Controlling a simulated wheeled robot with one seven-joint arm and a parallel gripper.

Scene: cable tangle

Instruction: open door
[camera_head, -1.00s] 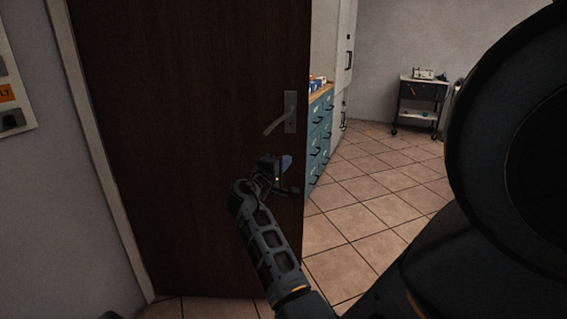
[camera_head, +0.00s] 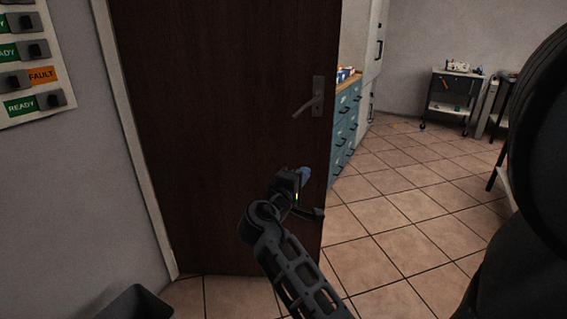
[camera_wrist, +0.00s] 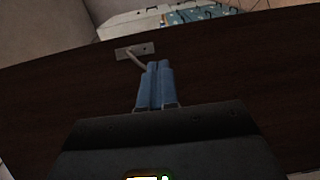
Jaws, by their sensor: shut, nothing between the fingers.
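The dark brown door (camera_head: 220,140) stands partly open in the head view, with a gap along its right edge onto a tiled room. Its silver lever handle (camera_head: 308,105) sits on a metal plate near that edge. My gripper (camera_head: 305,174) is below the handle, apart from it in the head view. In the wrist view the door (camera_wrist: 60,95) crosses the picture, and the handle (camera_wrist: 133,54) shows just beyond the fingertips. The blue fingers of my gripper (camera_wrist: 158,66) are together with nothing between them. Whether a fingertip touches the lever is unclear.
A panel with READY and FAULT labels (camera_head: 33,60) is on the left wall. A dark bin (camera_head: 138,303) stands at the bottom left. Beyond the door are blue drawers (camera_head: 345,125) and a cart (camera_head: 450,98). The tiled floor (camera_head: 400,210) to the right is clear.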

